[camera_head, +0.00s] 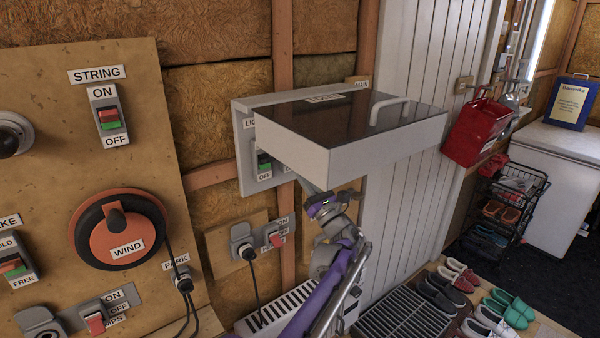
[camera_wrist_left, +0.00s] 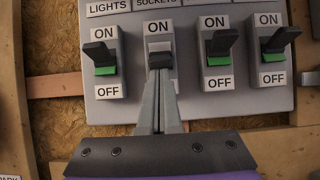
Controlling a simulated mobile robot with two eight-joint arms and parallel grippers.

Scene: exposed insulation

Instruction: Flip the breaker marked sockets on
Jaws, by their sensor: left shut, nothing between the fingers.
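In the left wrist view, the sockets breaker (camera_wrist_left: 159,43) is second from the left in a row on a grey panel (camera_wrist_left: 190,108). Its ON label shows above. Its lower part, including any OFF label, is hidden behind my left gripper (camera_wrist_left: 160,75). The gripper's fingers are together and empty, with their tips right at the dark switch lever; I cannot tell whether they touch it. In the head view, my left arm reaches up under the raised dark-topped cover (camera_head: 330,155) of the breaker box (camera_head: 246,150), which hides the fingertips. My right gripper is not in view.
The lights breaker (camera_wrist_left: 103,58) is left of sockets. Two more breakers (camera_wrist_left: 219,48) (camera_wrist_left: 274,47) are to its right. All three show black levers and green below. The raised cover overhangs my arm. A socket and switch plate (camera_head: 258,240) is below the box.

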